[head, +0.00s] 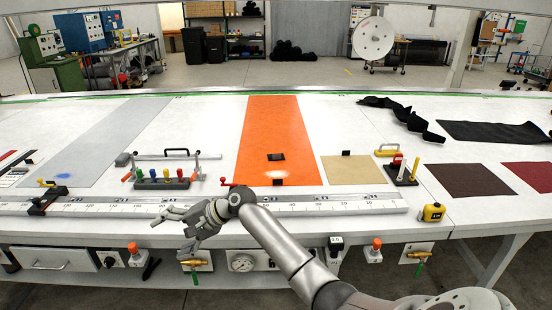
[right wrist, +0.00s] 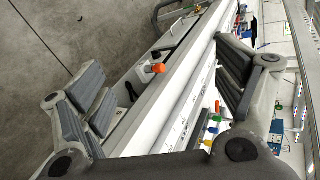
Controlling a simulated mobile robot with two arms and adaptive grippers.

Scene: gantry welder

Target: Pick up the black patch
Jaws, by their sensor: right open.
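The black patch (head: 276,157) is a small dark piece lying flat on the orange sheet (head: 272,125) in the head view. My right gripper (head: 174,232) reaches in from the lower right and points left. It is open and empty, over the front edge of the table, nearer the front than the patch and to its left. In the right wrist view its two fingers (right wrist: 165,88) are spread wide, with the table edge and floor between them. I cannot make out the patch in that view. My left gripper is not in view.
A long ruler rail (head: 300,207) runs along the table front. A tool rack (head: 163,180) with coloured handles stands left of the orange sheet, and a tan sheet (head: 351,169) lies right of it. A yellow tape measure (head: 432,212) sits near the front edge.

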